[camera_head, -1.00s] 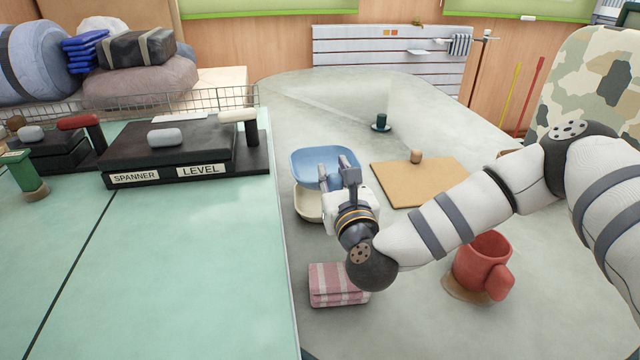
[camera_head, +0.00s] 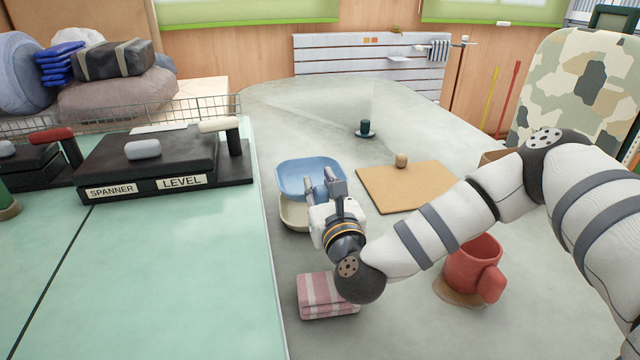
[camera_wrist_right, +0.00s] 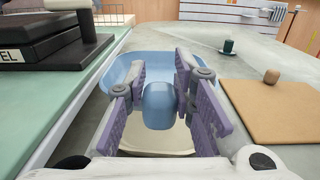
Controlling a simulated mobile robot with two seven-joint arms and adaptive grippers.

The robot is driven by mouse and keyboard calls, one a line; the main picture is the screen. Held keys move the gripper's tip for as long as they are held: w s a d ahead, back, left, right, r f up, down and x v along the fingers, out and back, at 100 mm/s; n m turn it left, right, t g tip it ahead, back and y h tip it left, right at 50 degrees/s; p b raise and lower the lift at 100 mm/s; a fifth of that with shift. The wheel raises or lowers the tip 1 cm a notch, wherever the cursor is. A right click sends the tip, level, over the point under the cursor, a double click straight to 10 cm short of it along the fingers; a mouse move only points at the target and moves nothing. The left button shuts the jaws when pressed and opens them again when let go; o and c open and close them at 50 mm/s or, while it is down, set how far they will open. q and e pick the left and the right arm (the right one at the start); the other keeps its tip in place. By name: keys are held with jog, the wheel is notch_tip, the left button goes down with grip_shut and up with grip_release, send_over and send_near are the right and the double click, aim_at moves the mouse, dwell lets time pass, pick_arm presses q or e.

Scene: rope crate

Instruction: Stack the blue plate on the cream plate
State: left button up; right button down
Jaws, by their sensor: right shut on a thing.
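The blue plate (camera_head: 294,178) is a shallow, dish-like plate with raised sides, at the centre of the head view. The cream plate (camera_head: 291,214) shows below its near edge, partly hidden by the blue plate and my gripper. My right gripper (camera_head: 324,186) is at the near side of the blue plate. In the wrist view its purple-padded fingers (camera_wrist_right: 158,100) are shut on a blue part (camera_wrist_right: 158,108) of that plate. The cream plate (camera_wrist_right: 152,146) lies beneath, nearer the wrist. I cannot tell whether the two plates touch. My left gripper is not in view.
A folded pink striped cloth (camera_head: 318,296) and a red mug (camera_head: 468,268) are near my right arm. A tan board (camera_head: 400,190) lies to the right of the plates. A dark cup (camera_head: 365,127) stands farther back. The green tabletop (camera_head: 180,270) borders the left.

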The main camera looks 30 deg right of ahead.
jog(key=shift+f, duration=0.45)
jog(key=c, duration=1.3)
grip_release()
jog(key=v, duration=1.2)
